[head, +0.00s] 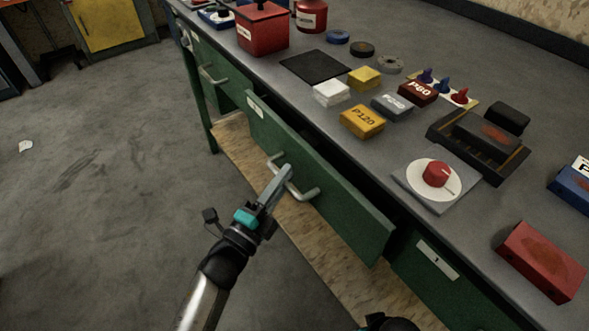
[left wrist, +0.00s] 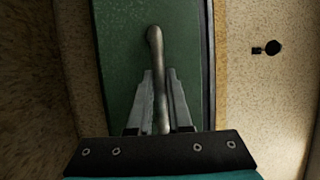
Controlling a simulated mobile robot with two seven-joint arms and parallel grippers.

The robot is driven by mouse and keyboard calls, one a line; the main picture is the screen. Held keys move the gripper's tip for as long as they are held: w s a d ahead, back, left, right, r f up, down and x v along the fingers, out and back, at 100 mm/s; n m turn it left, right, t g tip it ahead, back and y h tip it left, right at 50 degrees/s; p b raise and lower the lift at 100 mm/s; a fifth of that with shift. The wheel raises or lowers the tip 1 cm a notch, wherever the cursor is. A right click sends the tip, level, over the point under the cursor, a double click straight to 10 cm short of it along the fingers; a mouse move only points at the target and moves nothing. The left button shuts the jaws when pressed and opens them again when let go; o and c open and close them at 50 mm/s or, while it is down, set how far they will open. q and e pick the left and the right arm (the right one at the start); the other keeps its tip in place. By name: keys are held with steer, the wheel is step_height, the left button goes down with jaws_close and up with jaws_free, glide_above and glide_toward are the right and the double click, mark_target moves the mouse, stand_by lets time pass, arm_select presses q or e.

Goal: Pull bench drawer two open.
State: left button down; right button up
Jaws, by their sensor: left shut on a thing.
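The middle green drawer (head: 335,205) of the bench stands partly out, its front clear of the bench face with a dark gap behind its top edge. A label at its far end is too small to read. A bent metal handle (head: 308,194) is on its front. My left gripper (head: 282,182) is shut on this handle, reaching from the floor side. In the left wrist view, the two fingers (left wrist: 162,100) lie on either side of the handle bar (left wrist: 155,48), against the green front (left wrist: 122,60). My right gripper's fingers are not in view.
Another green drawer (head: 222,75) with a handle is farther left, and a labelled one (head: 445,275) is at right. The grey benchtop (head: 300,95) holds sanding blocks, a red-knob dial (head: 437,173) and a dark tray. A wooden board (head: 265,170) lies below. Floor at left is mostly clear.

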arm_select(q)
steer(key=s+a+p, duration=0.3)
steer(key=s+a, duration=0.9)
steer(key=a, duration=0.5)
steer(key=shift+s+a, duration=0.35)
steer(key=shift+s, duration=0.05)
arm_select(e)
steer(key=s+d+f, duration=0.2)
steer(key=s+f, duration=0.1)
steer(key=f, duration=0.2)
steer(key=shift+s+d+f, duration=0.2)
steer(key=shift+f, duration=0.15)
arm_select(q)
steer(key=c, duration=0.8)
jaws_free()
steer(key=shift+c, duration=0.2)
